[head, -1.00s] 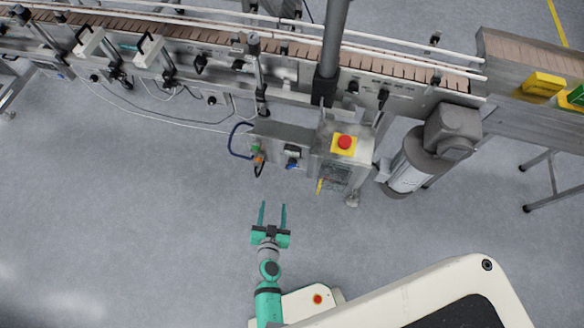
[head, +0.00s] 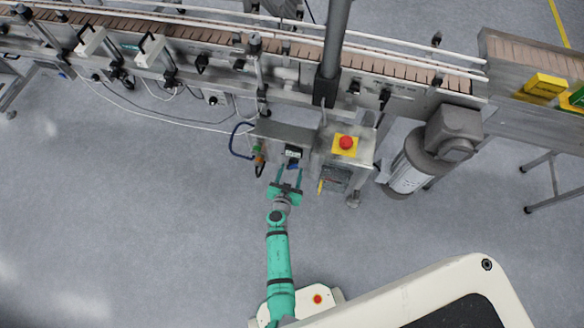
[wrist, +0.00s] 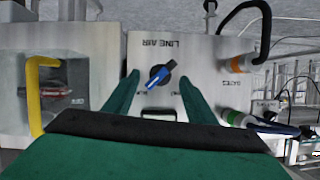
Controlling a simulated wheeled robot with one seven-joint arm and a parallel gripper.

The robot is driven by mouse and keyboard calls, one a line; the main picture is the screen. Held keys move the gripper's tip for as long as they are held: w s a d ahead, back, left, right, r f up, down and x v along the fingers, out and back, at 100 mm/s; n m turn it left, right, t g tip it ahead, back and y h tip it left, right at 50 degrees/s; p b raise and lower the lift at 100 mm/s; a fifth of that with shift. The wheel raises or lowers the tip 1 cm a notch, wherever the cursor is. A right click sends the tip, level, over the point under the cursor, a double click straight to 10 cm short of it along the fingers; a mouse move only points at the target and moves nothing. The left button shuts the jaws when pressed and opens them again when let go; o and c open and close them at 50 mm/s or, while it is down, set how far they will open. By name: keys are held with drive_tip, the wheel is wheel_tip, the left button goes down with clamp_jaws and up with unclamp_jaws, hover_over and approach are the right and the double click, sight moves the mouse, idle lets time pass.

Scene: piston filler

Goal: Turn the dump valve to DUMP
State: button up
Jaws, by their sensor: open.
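A round dark valve with a blue handle (wrist: 160,74) sits on a grey metal panel (wrist: 206,55) in the wrist view. The panel carries upside-down lettering that reads LINE AIR, and the handle lies at a slant. Small marks beside the valve are too blurred to read. My gripper (head: 291,170) is open and empty in front of the panel box in the head view. In the wrist view its green fingers stand on either side of the valve, with gaps to the handle. Whether the fingertips reach the handle in depth cannot be told.
A control box with a red emergency button (head: 346,142) stands right of the panel. A yellow handle (wrist: 42,90) shows at the wrist view's left. Hose fittings with orange (wrist: 236,64) and green (wrist: 236,118) bands lie right. The conveyor (head: 210,45) runs behind; open floor lies left.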

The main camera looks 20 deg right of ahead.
sight(293, 165)
drive_tip(key=shift+x, duration=1.3)
